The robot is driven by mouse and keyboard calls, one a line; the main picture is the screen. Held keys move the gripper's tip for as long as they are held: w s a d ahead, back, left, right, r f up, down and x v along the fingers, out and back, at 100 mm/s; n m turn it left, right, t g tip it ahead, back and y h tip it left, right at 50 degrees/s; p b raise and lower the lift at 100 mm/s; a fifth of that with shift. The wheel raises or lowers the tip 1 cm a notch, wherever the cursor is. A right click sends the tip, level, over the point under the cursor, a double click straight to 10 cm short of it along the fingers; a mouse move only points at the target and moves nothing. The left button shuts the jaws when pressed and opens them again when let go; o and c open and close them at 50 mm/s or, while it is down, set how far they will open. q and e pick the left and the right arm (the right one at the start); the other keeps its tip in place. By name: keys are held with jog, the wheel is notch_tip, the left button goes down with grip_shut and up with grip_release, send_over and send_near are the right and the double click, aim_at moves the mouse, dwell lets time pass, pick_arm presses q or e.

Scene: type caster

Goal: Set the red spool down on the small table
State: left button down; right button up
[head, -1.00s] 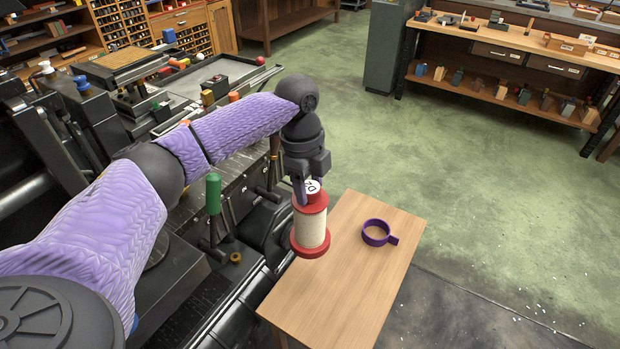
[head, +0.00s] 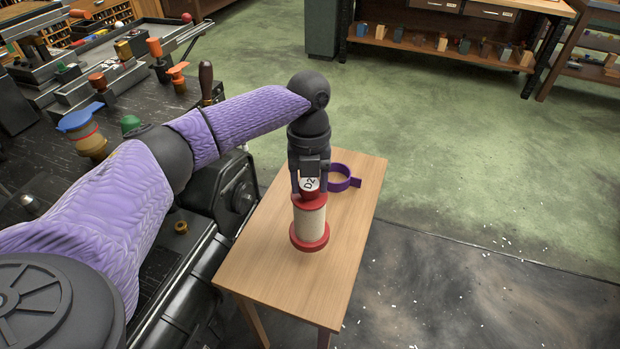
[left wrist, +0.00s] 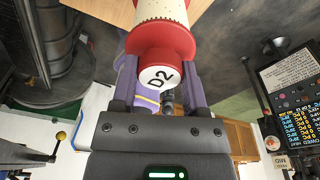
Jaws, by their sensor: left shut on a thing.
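In the left wrist view the spool (left wrist: 162,45) sits between the two fingers of the gripper (left wrist: 158,85). I cannot tell whether the spool's base touches the tabletop. My right gripper is not in view.
A purple ring with a handle (head: 354,183) lies on the table just behind the spool. Dark machinery (head: 190,245) stands close along the table's left side. The table's front part is bare, and open green floor (head: 470,170) lies to the right.

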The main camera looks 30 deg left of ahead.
aim_at(309, 199)
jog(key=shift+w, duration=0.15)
pick_arm(q)
jog(key=shift+r, duration=0.1)
jog(key=shift+p, duration=0.5)
notch_tip(309, 199, down, 5)
jog(key=b, duration=0.2)
jog(key=shift+b, duration=0.35)
jog(key=shift+f, duration=0.5)
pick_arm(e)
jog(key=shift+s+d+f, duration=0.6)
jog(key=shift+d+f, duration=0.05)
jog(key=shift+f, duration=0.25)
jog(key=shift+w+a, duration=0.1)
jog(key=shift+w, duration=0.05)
